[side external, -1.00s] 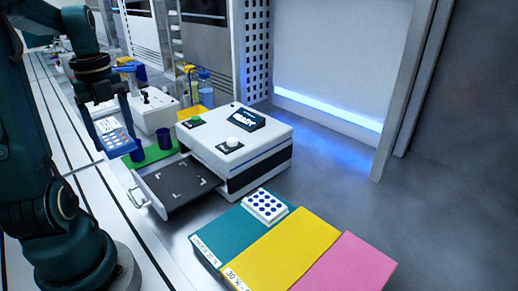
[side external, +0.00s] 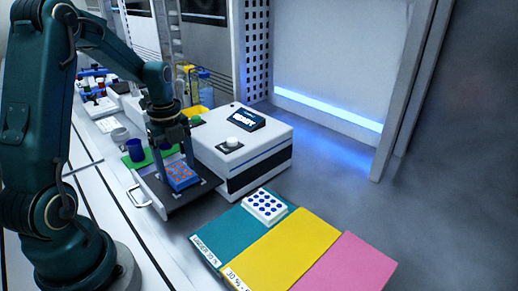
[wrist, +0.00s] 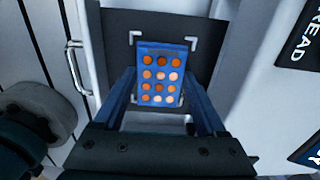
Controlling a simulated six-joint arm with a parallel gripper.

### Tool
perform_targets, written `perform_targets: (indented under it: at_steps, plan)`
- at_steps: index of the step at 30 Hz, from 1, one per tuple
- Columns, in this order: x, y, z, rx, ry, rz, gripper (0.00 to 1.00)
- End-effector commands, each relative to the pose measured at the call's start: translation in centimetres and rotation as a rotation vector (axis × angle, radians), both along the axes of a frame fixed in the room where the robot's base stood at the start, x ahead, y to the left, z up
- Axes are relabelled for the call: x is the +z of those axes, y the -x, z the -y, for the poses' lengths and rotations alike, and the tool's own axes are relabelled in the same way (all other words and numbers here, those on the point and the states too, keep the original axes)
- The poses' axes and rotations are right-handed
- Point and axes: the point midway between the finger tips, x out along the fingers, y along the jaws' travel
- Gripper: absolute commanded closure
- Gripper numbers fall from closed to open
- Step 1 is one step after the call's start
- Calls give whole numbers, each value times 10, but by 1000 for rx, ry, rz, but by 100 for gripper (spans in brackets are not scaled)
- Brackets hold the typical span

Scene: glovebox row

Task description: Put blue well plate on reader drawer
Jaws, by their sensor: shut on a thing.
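The blue well plate (side external: 180,177) has rows of orange and pale wells. My gripper (side external: 176,172) is shut on it and holds it over the open reader drawer (side external: 185,200). In the wrist view the plate (wrist: 160,75) sits between my two fingers (wrist: 160,100), within the white corner marks of the dark drawer floor (wrist: 118,30). I cannot tell whether the plate touches the drawer floor. The drawer is pulled out from the white reader (side external: 245,150), and its handle (wrist: 76,66) shows at the left in the wrist view.
A white plate with blue wells (side external: 265,206) stands on the teal mat (side external: 215,235), beside yellow (side external: 275,250) and pink (side external: 345,263) mats. The grey bench at the right is clear.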

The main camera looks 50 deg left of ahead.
Motion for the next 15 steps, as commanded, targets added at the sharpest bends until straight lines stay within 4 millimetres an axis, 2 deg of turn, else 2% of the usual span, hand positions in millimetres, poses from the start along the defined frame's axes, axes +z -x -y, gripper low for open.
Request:
perform_targets:
  at_steps: [12, 13, 15]
  plan:
    - [-7, 0, 0, 0, 0, 0, 81]
    - [-7, 0, 0, 0, 0, 0, 22]
    - [-7, 0, 0, 0, -1, 1, 0]
